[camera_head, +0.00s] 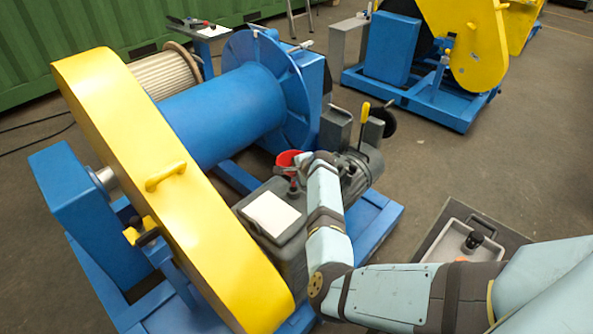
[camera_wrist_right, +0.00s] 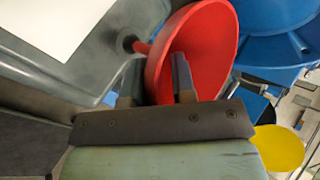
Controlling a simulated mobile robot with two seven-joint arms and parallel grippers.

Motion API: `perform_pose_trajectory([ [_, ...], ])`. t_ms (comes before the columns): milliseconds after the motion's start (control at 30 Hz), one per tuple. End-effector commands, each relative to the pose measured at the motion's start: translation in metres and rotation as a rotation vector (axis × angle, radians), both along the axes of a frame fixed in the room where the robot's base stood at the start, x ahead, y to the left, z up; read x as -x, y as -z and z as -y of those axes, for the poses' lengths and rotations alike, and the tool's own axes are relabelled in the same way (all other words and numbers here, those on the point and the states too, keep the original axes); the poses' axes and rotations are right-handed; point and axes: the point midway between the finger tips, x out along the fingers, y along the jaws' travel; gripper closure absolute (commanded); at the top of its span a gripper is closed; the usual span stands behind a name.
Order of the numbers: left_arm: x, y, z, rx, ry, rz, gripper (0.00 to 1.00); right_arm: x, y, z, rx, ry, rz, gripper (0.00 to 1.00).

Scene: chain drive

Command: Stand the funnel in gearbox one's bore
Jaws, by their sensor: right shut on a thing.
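The red funnel (camera_head: 288,158) is above the grey gearbox (camera_head: 262,243), near the gearbox's far right corner. My right gripper (camera_head: 304,161) is shut on the funnel's cone; in the right wrist view the gripper (camera_wrist_right: 157,80) has one finger on each side of the funnel wall. The funnel (camera_wrist_right: 205,45) looks tilted in that view, with its narrow spout pointing at the dark round bore (camera_wrist_right: 128,42) in the gearbox top. The spout's tip is at the bore's edge in the picture; I cannot tell whether it is inside. My left gripper is out of view.
A white sheet (camera_head: 271,214) lies on the gearbox top. The blue drum (camera_head: 225,112) and yellow chain guard (camera_head: 165,200) stand left of it, a grey motor (camera_head: 358,172) to its right. A grey tray (camera_head: 455,243) with a dark-capped item is at lower right.

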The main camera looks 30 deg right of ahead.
Motion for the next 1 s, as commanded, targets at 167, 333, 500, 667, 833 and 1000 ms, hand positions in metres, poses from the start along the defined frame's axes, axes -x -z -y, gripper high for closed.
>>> perform_pose_trajectory([
  [167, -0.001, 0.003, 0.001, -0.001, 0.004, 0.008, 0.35, 0.0, 0.014, 0.0, 0.0, 0.0, -0.001, 1.0],
  [333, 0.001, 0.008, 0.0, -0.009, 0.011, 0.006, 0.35, 0.0, 0.026, 0.0, 0.0, 0.0, -0.001, 1.0],
  [500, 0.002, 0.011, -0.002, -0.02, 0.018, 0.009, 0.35, 0.0, 0.035, 0.0, 0.0, -0.002, -0.001, 1.0],
  [667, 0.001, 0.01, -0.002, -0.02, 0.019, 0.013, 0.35, 0.0, 0.04, 0.0, 0.001, -0.001, 0.0, 1.0],
  [833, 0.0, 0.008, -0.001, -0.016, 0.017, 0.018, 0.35, 0.0, 0.041, 0.0, 0.001, -0.001, 0.0, 1.0],
  [1000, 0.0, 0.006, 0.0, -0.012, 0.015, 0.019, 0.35, 0.0, 0.04, 0.0, 0.001, -0.001, 0.0, 1.0],
])
